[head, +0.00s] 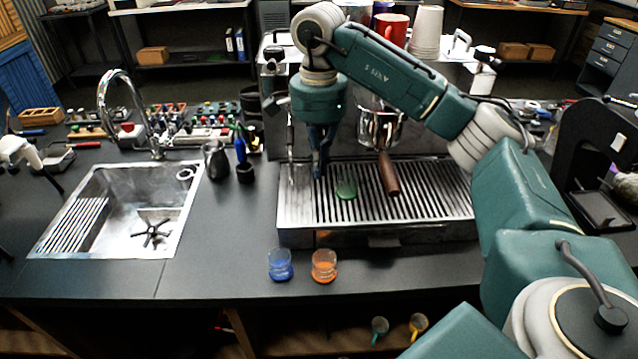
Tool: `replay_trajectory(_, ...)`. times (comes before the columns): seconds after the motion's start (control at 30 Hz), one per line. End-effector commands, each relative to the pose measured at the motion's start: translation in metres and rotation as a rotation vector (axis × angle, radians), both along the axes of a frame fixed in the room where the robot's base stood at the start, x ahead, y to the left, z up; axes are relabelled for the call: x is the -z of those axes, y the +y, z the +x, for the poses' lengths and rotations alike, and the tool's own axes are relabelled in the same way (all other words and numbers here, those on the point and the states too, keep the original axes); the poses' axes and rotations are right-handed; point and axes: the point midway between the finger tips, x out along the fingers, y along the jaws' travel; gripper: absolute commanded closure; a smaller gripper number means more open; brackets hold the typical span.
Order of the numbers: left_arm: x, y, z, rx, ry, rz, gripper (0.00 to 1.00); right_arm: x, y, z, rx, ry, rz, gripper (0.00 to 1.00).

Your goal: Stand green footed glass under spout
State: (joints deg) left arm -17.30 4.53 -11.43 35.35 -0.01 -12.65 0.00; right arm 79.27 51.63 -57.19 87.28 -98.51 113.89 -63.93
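The green footed glass (346,187) is on the slatted drip tray (435,200) of the coffee machine, left of the wooden portafilter handle (389,174). The portafilter (380,128) is in the machine; I cannot make out its spout. My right gripper (320,172) points down over the tray, just left of the green glass, and looks apart from it. Its fingers overlap in this view, so their opening is unclear. It holds nothing that I can see. My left gripper is not in view.
A blue glass (280,265) and an orange glass (324,266) stand on the counter in front of the tray. A sink (92,222), a metal pitcher (216,160) and a steam wand (290,140) are to the left. The front left counter is clear.

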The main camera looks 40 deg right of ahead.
Motion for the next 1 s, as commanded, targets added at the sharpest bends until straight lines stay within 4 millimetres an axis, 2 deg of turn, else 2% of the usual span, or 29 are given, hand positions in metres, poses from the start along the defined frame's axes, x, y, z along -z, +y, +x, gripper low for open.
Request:
replay_trajectory(0.1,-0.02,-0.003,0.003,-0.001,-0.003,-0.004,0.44,-0.011,0.012,0.0,-0.004,0.005,-0.08,1.0)
replay_trajectory(0.2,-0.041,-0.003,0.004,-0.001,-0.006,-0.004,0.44,-0.012,0.025,-0.001,0.002,-0.005,-0.202,1.0)
replay_trajectory(0.37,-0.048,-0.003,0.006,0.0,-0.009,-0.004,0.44,-0.001,0.032,-0.001,0.013,-0.027,-0.292,1.0)
replay_trajectory(0.57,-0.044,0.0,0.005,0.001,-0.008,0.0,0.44,0.027,0.025,-0.002,0.016,-0.023,-0.289,1.0)
replay_trajectory(0.9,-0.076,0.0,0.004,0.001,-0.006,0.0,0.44,0.092,0.003,-0.001,0.017,-0.022,-0.29,1.0)
replay_trajectory(1.0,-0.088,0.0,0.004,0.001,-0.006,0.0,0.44,0.09,-0.014,0.002,0.021,-0.026,-0.292,1.0)
